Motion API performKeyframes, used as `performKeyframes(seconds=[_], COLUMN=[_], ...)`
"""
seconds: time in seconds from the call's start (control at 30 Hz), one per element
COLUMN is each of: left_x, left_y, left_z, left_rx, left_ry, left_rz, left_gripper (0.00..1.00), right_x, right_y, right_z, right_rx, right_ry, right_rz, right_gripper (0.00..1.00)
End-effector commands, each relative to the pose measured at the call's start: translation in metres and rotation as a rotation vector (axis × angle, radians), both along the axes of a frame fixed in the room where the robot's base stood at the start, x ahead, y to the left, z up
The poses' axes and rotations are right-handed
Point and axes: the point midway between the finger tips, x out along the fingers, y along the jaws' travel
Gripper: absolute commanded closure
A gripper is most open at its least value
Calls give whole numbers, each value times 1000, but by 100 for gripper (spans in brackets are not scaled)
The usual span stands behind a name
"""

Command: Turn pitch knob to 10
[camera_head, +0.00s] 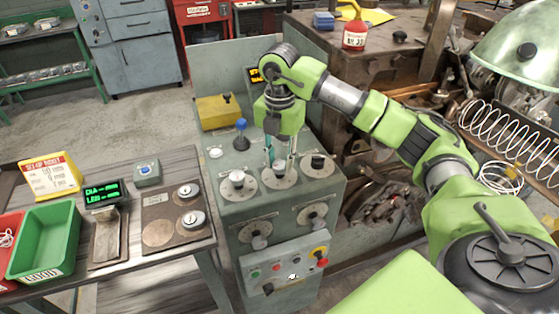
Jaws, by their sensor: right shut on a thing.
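The grey control console (235,205) stands in the middle of the view. Three round dials with knobs sit on its sloped top: a left knob (237,177), a middle dial (279,178) and a right knob (317,162). The lettering is too small to read, so I cannot tell from labels which one is the pitch knob or what value it points at. My right gripper (280,162) reaches down from above over the middle dial and is shut on its knob, which the fingers mostly hide. My left gripper is not in view.
A blue-topped lever (241,134) and a yellow box (218,111) stand behind the dials. Two lower knobs (259,241) and a button panel (284,267) with a red-and-yellow stop button are on the front. A side table (130,254) holds a green tray (45,240) and a small display (101,192).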

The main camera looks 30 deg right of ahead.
Motion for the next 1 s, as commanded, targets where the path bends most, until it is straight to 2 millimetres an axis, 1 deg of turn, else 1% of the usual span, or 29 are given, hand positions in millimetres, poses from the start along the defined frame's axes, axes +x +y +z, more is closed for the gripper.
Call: performKeyframes(seconds=[0.2, 0.4, 0.97, 1.0], left_x=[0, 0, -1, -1], left_y=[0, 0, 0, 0], left_z=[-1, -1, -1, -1], left_rx=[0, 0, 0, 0], left_ry=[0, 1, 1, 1], left_rz=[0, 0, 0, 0], left_gripper=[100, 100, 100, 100], right_x=[1, 1, 1, 1], right_y=[-1, -1, -2, -2], right_z=[1, 1, 1, 1], right_rx=[-1, -1, -1, -1], right_ry=[-5, -5, -5, -5], right_rz=[-127, -193, -222, -221], right_gripper=[96, 96, 96, 67])
